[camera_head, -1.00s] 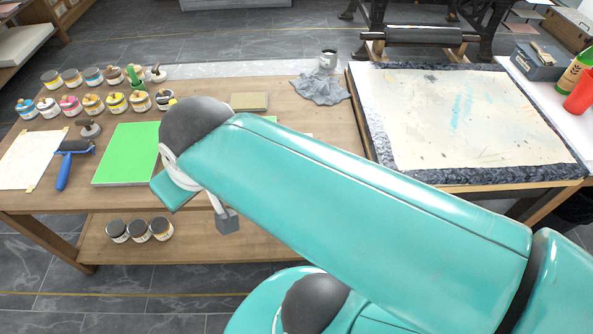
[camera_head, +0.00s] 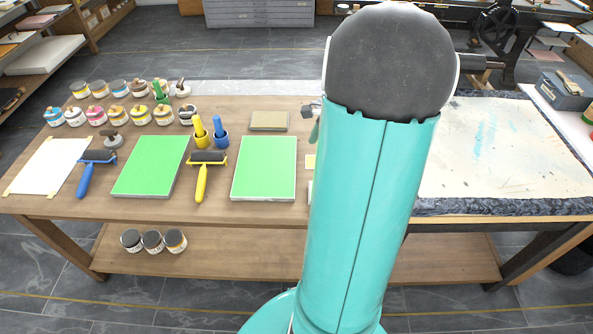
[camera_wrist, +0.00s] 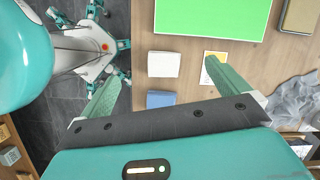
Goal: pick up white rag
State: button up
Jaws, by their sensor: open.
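The white rag (camera_wrist: 165,64) is a small folded square lying flat on the wooden table in the wrist view. A blue folded square (camera_wrist: 160,99) lies just below it. My gripper (camera_wrist: 160,76) is open and empty, its two green fingers spread above the table on either side of the white rag. The height of the fingers over it is hard to judge. In the head view my arm covers most of this spot, and only a pale edge of the white rag (camera_head: 310,192) seems to show beside the arm.
A green slab (camera_wrist: 210,15) lies above the white rag in the wrist view. A yellow-and-white card (camera_wrist: 214,60) lies right of it, partly behind a finger. A crumpled grey cloth (camera_wrist: 292,100) is farther right. Rollers and several ink jars (camera_head: 118,116) cover the table's left.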

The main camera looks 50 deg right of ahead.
jog(key=s+d+f+m, duration=0.3)
jog(key=d+f, duration=0.1)
jog(key=d, duration=0.1)
jog(key=shift+t+y, duration=0.3)
jog(key=x, duration=0.8)
jog(key=shift+a+r, duration=0.1)
jog(key=shift+a, duration=0.1)
jog(key=x, duration=0.5)
jog(key=shift+d+f, duration=0.1)
jog(key=shift+f, duration=0.25)
jog(key=shift+c, duration=0.2)
jog(key=c, duration=1)
